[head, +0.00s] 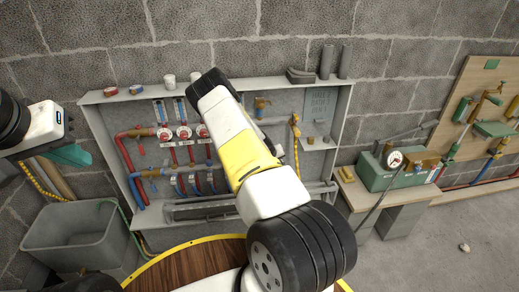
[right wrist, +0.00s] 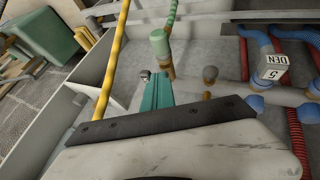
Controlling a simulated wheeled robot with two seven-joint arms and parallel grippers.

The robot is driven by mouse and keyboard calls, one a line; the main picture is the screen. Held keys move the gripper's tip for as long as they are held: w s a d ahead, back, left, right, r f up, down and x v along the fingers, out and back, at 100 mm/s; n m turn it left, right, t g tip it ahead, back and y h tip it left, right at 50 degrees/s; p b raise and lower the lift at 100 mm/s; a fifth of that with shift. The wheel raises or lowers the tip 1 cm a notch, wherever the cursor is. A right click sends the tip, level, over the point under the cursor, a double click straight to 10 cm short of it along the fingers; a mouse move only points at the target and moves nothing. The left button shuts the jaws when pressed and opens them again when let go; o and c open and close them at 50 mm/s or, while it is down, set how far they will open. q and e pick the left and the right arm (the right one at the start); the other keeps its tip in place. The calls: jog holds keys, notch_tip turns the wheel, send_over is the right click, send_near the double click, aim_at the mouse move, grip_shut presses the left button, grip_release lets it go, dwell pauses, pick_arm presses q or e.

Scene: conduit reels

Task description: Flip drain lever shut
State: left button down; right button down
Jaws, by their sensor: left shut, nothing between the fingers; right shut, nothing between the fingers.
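My right arm reaches into the grey manifold cabinet (head: 340,125) and hides its middle in the head view. The right gripper's teal fingers (right wrist: 155,92) show in the right wrist view, closed together and empty. Their tips are close to a small grey metal end (right wrist: 146,75) and a brass fitting with a green sleeve (right wrist: 160,45); I cannot tell whether they touch. I cannot make out the drain lever for certain. Brass fittings (head: 295,121) with a yellow hose show at the cabinet's right side. My left gripper (head: 72,155) is shut and empty, left of the cabinet.
Red and blue pipes with red-capped valves (head: 183,132) fill the cabinet's left half. A yellow hose (right wrist: 118,55) runs beside the right gripper. A grey tub (head: 75,235) stands lower left. A bench with a green gauge box (head: 385,175) stands right of the cabinet.

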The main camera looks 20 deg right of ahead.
jog(key=d+n, duration=0.1)
jog(key=s+d+n+t+y, duration=0.1)
jog(key=n, duration=0.1)
jog(key=shift+t, duration=0.3)
jog(key=d+n+y, duration=0.1)
jog(key=d+n, duration=0.1)
jog(key=d+n+t+y, duration=0.1)
jog(key=d+n, duration=0.1)
jog(key=shift+w+d+y, duration=0.15)
jog(key=shift+y, duration=0.25)
jog(key=shift+w, duration=0.1)
jog(key=shift+w+a, duration=0.5)
jog(key=shift+a, duration=0.05)
jog(key=shift+s+a, duration=0.1)
